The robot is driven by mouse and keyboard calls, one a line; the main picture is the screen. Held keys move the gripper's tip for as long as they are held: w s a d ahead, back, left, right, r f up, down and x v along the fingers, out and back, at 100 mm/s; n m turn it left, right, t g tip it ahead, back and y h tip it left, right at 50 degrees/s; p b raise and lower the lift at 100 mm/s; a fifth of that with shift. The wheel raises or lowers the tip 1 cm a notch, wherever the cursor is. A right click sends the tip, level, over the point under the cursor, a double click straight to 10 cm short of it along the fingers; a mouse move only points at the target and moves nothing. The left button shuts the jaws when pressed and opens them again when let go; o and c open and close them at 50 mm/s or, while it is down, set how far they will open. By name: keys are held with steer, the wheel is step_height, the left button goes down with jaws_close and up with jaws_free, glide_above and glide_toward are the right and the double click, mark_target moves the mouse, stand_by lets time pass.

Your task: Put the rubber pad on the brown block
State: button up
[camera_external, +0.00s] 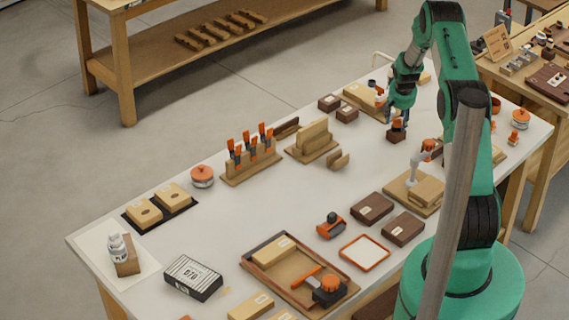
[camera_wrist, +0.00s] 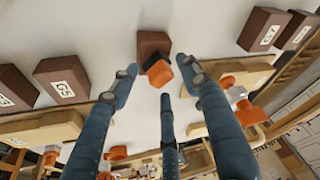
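A small brown block (camera_external: 396,137) stands on the white bench top below my gripper. It also shows in the wrist view (camera_wrist: 152,43). A small orange piece with dark parts (camera_wrist: 160,73) shows in front of the block in the wrist view, between my fingertips. In the external view this orange piece (camera_external: 398,124) appears at the block's top; I cannot tell for certain that it is the rubber pad. My gripper (camera_wrist: 162,78) has its dark blue fingers spread apart, with the right fingertip close to the orange piece. No clear grip shows.
Other labelled brown blocks stand nearby, including a pair (camera_external: 337,108) to the left and a pair (camera_external: 388,220) nearer the front. A wooden fixture with a grey clamp (camera_external: 418,180) stands in front. Wooden racks (camera_external: 312,143) stand farther left. Some bare bench lies around the block.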

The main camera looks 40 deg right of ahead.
steer(key=shift+r, duration=0.15)
steer(key=v, duration=1.2)
steer(key=shift+p, duration=0.3)
steer(key=shift+w, duration=0.1)
stand_by(0.3)
steer(key=s+a+r+n+t, duration=0.1)
steer(key=s+a+r+n, duration=0.15)
steer(key=a+r, duration=1.3)
steer(key=s+a+r+n, duration=0.2)
steer(key=s+a+r, duration=0.1)
steer(key=a+r, duration=1.2)
steer(key=s+a+r+n+t+y, duration=0.1)
steer(key=s+a+r, duration=0.2)
steer(key=s+a, duration=0.35)
steer(key=s+a+r+n+y, duration=0.1)
steer(key=s+a+r, duration=0.2)
steer(key=s+a, duration=0.35)
steer(key=s+a+n, duration=0.1)
steer(key=s+a, duration=0.5)
steer(key=s, duration=0.2)
steer(key=s+a+n+y, duration=0.1)
steer(key=s+a, duration=0.5)
steer(key=s, duration=0.3)
steer(key=shift+s+a+r+n+t, duration=0.2)
steer(key=shift+a+n+t, duration=0.1)
steer(key=shift+a+n, duration=0.1)
